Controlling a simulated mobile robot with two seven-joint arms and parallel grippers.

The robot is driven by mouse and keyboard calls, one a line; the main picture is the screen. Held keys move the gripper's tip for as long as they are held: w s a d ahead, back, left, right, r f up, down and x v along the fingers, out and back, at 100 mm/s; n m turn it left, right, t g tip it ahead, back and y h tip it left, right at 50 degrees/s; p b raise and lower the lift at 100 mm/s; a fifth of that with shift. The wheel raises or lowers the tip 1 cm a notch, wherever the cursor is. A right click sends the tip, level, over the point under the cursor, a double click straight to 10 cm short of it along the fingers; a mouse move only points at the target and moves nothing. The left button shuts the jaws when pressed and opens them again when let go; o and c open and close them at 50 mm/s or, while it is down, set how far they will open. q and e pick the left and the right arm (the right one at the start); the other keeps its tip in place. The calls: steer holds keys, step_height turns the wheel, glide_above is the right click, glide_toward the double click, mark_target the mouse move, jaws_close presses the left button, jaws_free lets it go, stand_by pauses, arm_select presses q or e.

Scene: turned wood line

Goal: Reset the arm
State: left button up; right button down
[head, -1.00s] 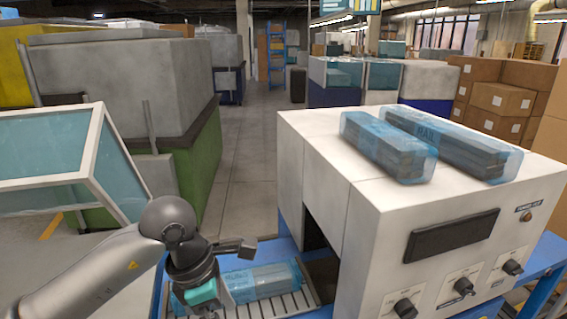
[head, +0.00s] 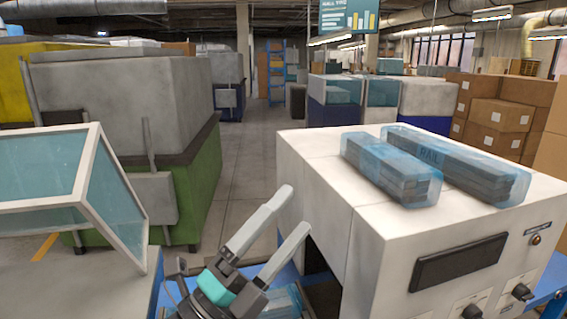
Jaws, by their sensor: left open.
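My left gripper (head: 281,226) shows in the lower middle of the head view, with its two grey fingers spread apart and pointing up and to the right. Nothing is between the fingers. It is just left of the white machine (head: 322,186), in front of its open side. A blue-wrapped bundle (head: 284,303) lies low on the conveyor, mostly hidden behind the gripper. My right gripper is out of the picture.
Two blue-wrapped bundles, one marked RAIL (head: 455,158) and a shorter one (head: 391,170), lie on top of the white machine. A tilted framed clear panel (head: 113,198) stands at the left. A grey and green machine (head: 195,185) is behind it. The aisle floor (head: 243,150) is clear.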

arm_select(q)
steer(key=w+a+f+n+g+y, duration=0.1)
steer(key=a+f+n+y, duration=1.65)
steer(key=n, duration=0.45)
steer(key=s+d+f+n+g, duration=0.1)
steer(key=s+f+n+g, duration=0.4)
steer(key=s+f+g, duration=1.05)
steer(key=s+f+t+b, duration=0.1)
steer(key=s+f, duration=0.2)
steer(key=f, duration=1.1)
steer(key=s+f+t+b, duration=0.15)
steer(key=s+f, duration=0.25)
steer(key=f, duration=1)
steer(key=s+a+f+g+b, duration=0.1)
steer(key=s+a+f+b, duration=0.1)
steer(key=s+f, duration=1.2)
steer(key=shift+s+a+f+m+b, duration=0.2)
steer(key=shift+a+f+m+b, duration=0.1)
steer(key=shift+f+b, duration=0.15)
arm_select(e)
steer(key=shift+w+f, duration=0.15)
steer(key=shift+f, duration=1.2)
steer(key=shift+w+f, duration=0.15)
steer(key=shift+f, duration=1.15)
